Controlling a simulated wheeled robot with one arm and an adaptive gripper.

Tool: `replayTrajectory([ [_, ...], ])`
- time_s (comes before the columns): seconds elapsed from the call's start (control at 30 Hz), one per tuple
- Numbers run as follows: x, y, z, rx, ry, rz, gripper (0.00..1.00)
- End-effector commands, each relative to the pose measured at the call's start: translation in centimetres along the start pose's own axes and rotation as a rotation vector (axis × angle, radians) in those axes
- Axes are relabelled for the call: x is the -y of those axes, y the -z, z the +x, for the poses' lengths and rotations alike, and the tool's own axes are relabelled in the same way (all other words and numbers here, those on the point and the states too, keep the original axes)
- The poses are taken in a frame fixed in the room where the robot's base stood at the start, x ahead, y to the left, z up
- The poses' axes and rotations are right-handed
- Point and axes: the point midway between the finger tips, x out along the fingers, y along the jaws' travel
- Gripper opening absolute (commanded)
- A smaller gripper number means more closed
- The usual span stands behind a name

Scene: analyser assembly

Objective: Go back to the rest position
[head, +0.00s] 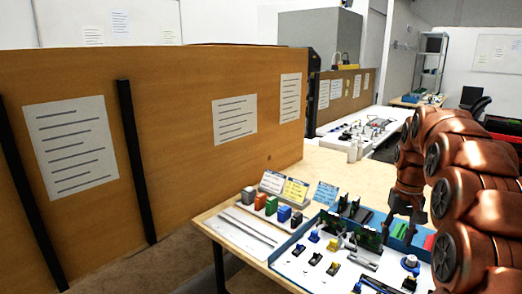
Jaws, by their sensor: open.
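My gripper (404,226) hangs at the end of my copper-coloured arm, on the right of the head view. It points down over the back right part of a blue-rimmed white tray (285,250) on the workbench. Its jaws are open and I see nothing held between them. Green boards (367,236) stand in the tray just left of and below the gripper. The lower right of the tray is partly hidden behind my arm.
Small coloured blocks (271,205) and label cards (296,189) stand left of the tray. Several small parts (333,245) sit in the tray. A wooden partition (180,130) rises behind the bench on the left. Another bench (365,125) stands farther back.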

Motion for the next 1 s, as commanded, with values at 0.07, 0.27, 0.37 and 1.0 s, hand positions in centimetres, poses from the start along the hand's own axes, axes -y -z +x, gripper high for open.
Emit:
replayTrajectory([
  [0.07,1.4,-2.0,-0.7,0.008,0.0,-0.016,0.47],
  [0.27,4.3,-7.0,-1.3,0.023,-0.003,-0.046,0.47],
  [0.37,5.5,-9.7,-1.4,0.032,-0.005,-0.062,0.47],
  [1.0,9.8,-27.8,1.4,0.081,-0.027,-0.139,0.47],
])
